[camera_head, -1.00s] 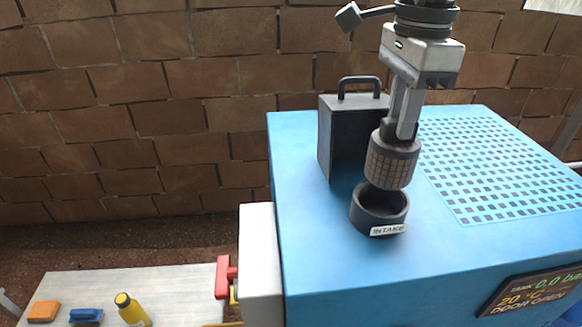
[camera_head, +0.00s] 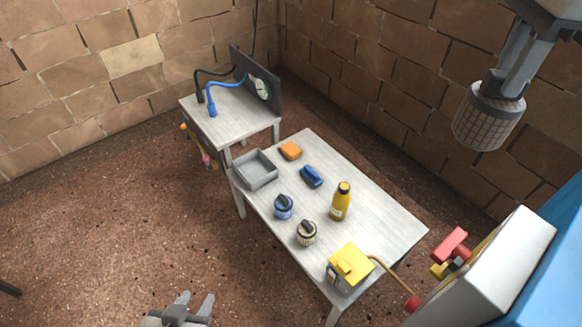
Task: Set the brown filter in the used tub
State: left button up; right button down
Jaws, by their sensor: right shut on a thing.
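My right gripper (camera_head: 507,80) is shut on the filter (camera_head: 486,122), a mesh cylinder with a dark top that looks grey-brown. It hangs upright in the air at the upper right, in front of the brick wall. An open grey tub (camera_head: 255,181) stands at the far left corner of the long pale table (camera_head: 385,222); it looks empty, and no label on it can be read. The filter is well to the right of the tub. My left gripper (camera_head: 193,303) is open and empty at the bottom edge, over the floor.
The table also holds an orange block (camera_head: 290,150), a blue brush-like item (camera_head: 311,176), a yellow bottle (camera_head: 340,203), a blue-based filter (camera_head: 283,207), a cream filter (camera_head: 307,233) and a yellow box (camera_head: 350,265). A side table (camera_head: 240,122) with hoses stands behind. The blue machine (camera_head: 560,260) is at right.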

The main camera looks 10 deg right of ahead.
aim_at(256, 173)
jog(key=u, duration=1.8)
jog(key=i, duration=2.5)
jog(key=z, duration=2.75)
